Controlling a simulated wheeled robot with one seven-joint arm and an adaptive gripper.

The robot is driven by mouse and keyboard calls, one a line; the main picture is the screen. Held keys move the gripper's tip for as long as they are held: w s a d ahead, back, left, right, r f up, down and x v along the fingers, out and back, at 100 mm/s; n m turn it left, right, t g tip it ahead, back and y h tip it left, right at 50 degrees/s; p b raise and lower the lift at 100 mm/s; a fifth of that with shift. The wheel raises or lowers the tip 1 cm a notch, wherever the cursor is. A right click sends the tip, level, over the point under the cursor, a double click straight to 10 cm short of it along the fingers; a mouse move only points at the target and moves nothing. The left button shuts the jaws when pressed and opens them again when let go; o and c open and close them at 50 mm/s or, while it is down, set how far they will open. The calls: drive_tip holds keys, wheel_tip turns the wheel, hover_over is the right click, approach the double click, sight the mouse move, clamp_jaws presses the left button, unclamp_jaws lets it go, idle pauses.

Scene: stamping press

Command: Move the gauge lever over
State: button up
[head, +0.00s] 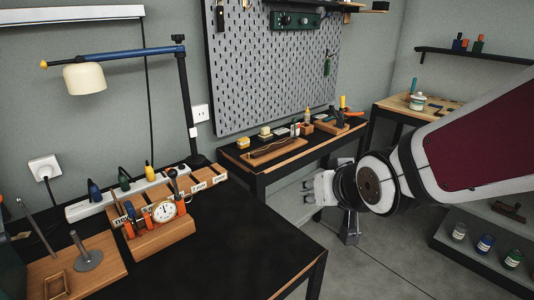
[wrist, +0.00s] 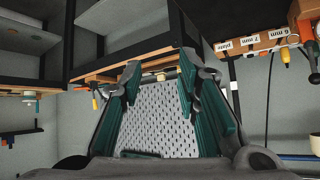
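The round white dial gauge (head: 165,212) sits in an orange mount on a wooden block (head: 163,238) on the black bench at left. A short dark stem with a round knob (head: 173,174) rises just behind the gauge; I cannot tell if it is the gauge lever. My gripper (wrist: 159,75) shows in the wrist view, its two teal-padded fingers spread apart with nothing between them.
The black bench (head: 235,245) has a clear top right of the gauge. A desk lamp (head: 84,78), a power strip (head: 120,192) and a labelled wooden rack (head: 207,176) stand around it. A second bench (head: 262,176) with tools stands behind, under the pegboard (head: 270,70).

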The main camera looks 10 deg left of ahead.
drive_tip(key=w+a+n+t+y+p, duration=0.15)
drive_tip(key=a+y, duration=0.25)
drive_tip(key=a, duration=0.8)
drive_tip(key=y+p, duration=0.2)
drive_tip(key=y, duration=0.4)
approach(175, 176)
drive_tip(key=a, duration=0.2)
drive_tip(key=shift+n+t, duration=0.45)
drive_tip(key=x, duration=0.7)
drive_tip(key=shift+w+a+f, duration=0.1)
drive_tip(key=shift+w+f, duration=0.15)
drive_tip(key=shift+w, duration=0.25)
drive_tip(key=c, duration=0.6)
